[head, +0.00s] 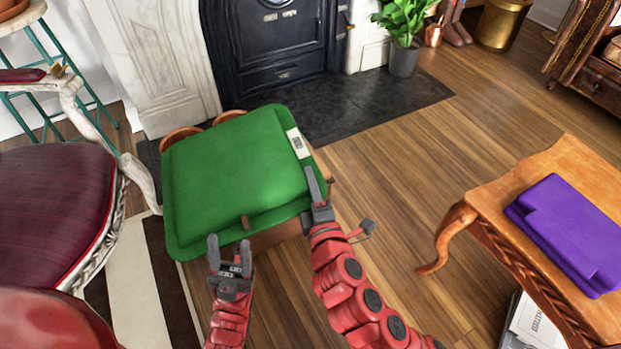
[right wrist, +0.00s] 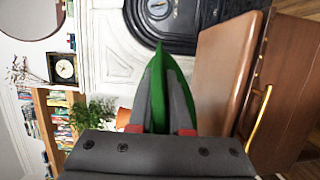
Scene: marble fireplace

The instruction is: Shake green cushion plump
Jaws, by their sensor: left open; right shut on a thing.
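The green cushion (head: 232,165) is a flat, padded square with a white label (head: 298,143) on its right edge. In the head view it hangs or lies tilted over a brown box-like piece (head: 275,238), and I cannot tell whether it touches it. My right gripper (head: 318,190) is shut on the cushion's right edge, near the lower corner. In the right wrist view the green fabric (right wrist: 158,95) is pinched between the fingers. My left gripper (head: 229,250) is open and empty just below the cushion's near edge.
A dark red upholstered chair (head: 50,185) stands close on the left. A wooden table (head: 510,195) with a folded purple cloth-like item (head: 570,235) is on the right. The black fireplace (head: 275,50) and its dark hearth (head: 400,100) are behind. Wooden floor (head: 410,170) is clear between cushion and table.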

